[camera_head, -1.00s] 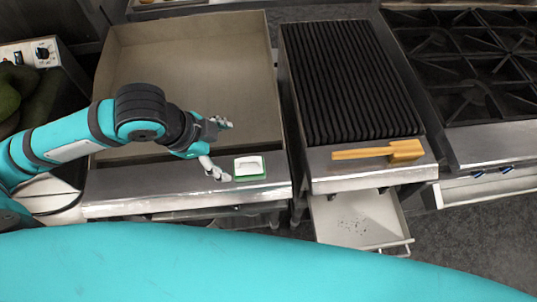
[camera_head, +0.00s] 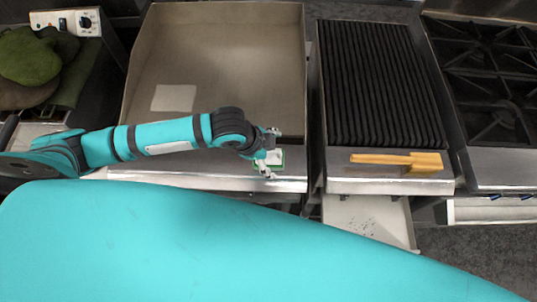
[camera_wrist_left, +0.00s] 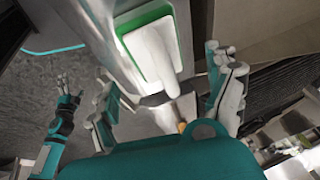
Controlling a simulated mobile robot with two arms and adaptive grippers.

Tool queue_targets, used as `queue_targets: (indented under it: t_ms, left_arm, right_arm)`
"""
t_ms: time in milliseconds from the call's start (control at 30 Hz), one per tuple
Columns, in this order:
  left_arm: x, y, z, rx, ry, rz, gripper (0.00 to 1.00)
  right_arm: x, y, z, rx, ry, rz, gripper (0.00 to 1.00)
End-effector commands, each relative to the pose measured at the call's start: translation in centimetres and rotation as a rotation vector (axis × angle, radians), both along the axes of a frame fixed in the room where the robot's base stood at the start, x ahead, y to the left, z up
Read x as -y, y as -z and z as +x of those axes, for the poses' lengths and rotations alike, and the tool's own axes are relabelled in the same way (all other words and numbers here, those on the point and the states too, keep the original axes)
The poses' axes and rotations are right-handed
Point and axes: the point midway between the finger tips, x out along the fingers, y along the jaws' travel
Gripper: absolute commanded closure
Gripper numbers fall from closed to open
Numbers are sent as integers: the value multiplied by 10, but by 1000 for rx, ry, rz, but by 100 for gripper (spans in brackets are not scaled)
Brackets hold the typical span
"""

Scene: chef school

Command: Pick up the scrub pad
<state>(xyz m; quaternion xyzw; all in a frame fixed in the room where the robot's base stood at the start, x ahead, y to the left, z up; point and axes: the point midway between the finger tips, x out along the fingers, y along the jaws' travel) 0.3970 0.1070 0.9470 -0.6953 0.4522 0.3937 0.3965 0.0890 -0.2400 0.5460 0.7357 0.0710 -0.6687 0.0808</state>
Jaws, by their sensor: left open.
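The scrub pad (camera_head: 276,163) is a white block with a handle and a green base. It lies on the metal front ledge of the griddle, partly hidden by my left gripper (camera_head: 270,156) in the head view. In the left wrist view the pad (camera_wrist_left: 150,42) lies just beyond the open fingers of my left gripper (camera_wrist_left: 168,100), with nothing held between them. I cannot tell whether a finger touches the pad. A second gripper, my right one (camera_wrist_left: 70,94), shows small at the left of the wrist view, with its fingers apart.
The griddle (camera_head: 225,60) has raised walls behind the ledge. An open drawer (camera_head: 365,218) is below the grill.

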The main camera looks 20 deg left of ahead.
Motion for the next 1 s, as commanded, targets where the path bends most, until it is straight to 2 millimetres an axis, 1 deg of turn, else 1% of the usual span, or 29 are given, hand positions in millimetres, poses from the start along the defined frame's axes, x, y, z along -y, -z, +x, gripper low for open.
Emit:
queue_targets:
  t_ms: [33, 67, 133, 233, 333, 500, 533, 733, 1000]
  left_arm:
    - [3, 4, 1, -3, -1, 1, 12]
    - [4, 8, 2, -2, 0, 0, 12]
    - [7, 18, 5, -2, 0, 0, 12]
    - [10, 27, 8, -1, 0, 0, 12]
    - [11, 32, 9, 0, 1, 0, 12]
    - [11, 32, 9, 0, 1, 0, 12]
    - [11, 32, 9, 0, 1, 0, 13]
    - [11, 32, 9, 0, 1, 0, 39]
    - [11, 32, 9, 0, 1, 0, 74]
  right_arm:
    - [1, -8, 0, 0, 0, -1, 0]
    - [0, -10, 0, 0, 0, -1, 0]
    - [0, -11, 0, 0, 0, 0, 0]
    - [0, -12, -1, 0, 0, 0, 0]
    - [0, -12, -1, -1, 0, 1, 0]
    - [-3, -11, -2, -2, 1, 4, 0]
    - [-4, -11, -2, -2, 0, 6, 0]
    - [-12, -11, -4, -4, 1, 15, 0]
    - [-11, -11, -4, -4, 0, 13, 0]
